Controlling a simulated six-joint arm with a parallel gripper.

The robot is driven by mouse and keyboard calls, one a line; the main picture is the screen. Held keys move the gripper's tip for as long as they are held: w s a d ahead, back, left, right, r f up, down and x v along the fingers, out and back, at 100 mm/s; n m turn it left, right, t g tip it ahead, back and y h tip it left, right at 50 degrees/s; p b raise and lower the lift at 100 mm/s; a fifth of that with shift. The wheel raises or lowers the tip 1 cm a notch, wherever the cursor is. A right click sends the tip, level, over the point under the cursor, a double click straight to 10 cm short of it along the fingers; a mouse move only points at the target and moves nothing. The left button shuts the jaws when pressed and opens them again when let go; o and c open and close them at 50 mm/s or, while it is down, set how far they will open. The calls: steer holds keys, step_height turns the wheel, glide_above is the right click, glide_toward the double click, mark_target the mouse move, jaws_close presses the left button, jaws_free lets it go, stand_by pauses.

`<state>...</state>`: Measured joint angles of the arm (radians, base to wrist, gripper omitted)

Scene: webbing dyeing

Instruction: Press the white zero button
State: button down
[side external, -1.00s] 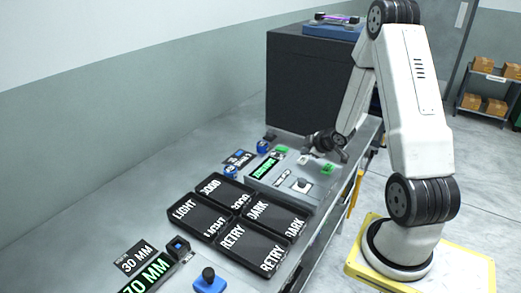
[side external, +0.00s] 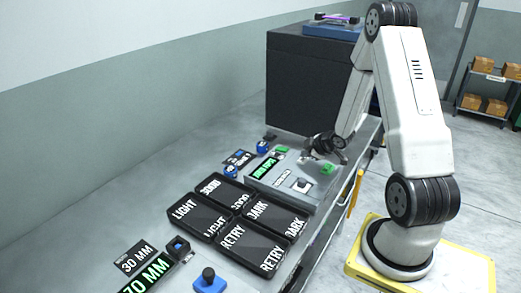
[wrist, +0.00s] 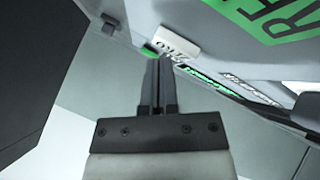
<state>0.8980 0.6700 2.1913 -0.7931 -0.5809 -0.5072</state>
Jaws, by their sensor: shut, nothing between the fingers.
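The white zero button (wrist: 178,41) shows near the top of the wrist view, with dark lettering on it. My gripper (wrist: 160,62) is shut and empty, its fingertips just below the button in that picture. I cannot tell whether they touch it. In the side view, my gripper (side external: 312,154) hangs low over the far part of the grey control panel (side external: 272,182), and it mostly hides the white button there.
Green buttons (side external: 328,169) (side external: 281,150) sit on the panel near my gripper. A lit green display (side external: 265,168) and a dark knob (side external: 301,183) are also on it. Black labelled trays (side external: 208,215) stand in front. A large black box (side external: 310,85) stands behind.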

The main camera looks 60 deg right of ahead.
mark_target(305, 160)
steer(key=shift+f, duration=0.45)
stand_by(0.8)
steer(key=shift+r, duration=0.1)
stand_by(0.3)
steer(key=shift+r, duration=0.8)
steer(key=shift+r, duration=0.15)
steer(key=shift+r, duration=2.35)
steer(key=shift+w+a, duration=0.1)
